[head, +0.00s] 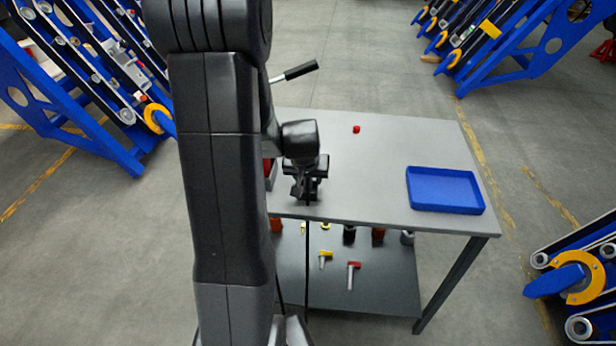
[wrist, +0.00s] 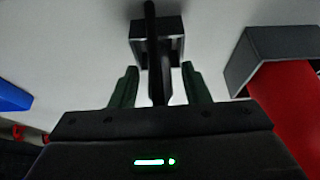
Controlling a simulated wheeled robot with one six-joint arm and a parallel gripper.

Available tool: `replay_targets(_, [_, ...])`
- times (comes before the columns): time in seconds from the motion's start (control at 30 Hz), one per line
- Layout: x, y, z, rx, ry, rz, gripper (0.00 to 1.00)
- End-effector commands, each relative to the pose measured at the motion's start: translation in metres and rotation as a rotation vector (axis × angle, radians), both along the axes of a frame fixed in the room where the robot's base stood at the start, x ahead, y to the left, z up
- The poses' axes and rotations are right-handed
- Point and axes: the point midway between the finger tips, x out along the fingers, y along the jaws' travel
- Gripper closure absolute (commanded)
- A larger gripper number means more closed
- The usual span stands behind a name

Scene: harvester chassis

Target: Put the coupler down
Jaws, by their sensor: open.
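My gripper (head: 308,192) is over the near left part of the grey tabletop (head: 385,165). In the wrist view its two green fingers (wrist: 159,92) stand apart. A black bar with a grey block (wrist: 172,24) at its far end, likely the coupler, lies between them. I see a gap on each side of the bar, so the fingers do not grip it. Whether it rests fully on the tabletop, I cannot tell. In the head view my arm and gripper hide most of it.
A red part with a grey end (wrist: 290,110) stands close beside my gripper. A blue tray (head: 412,192) is at the table's right, and a small red cap (head: 356,129) at the back. The tabletop between them is clear. A lower shelf (head: 385,285) holds several parts.

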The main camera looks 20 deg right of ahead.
Motion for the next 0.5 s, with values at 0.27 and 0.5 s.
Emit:
replay_targets(0.27, [-0.008, 0.005, 0.025, -0.001, -0.004, 0.0, 0.58])
replay_targets(0.5, [-0.024, 0.015, 0.064, -0.003, -0.004, 0.0, 0.58])
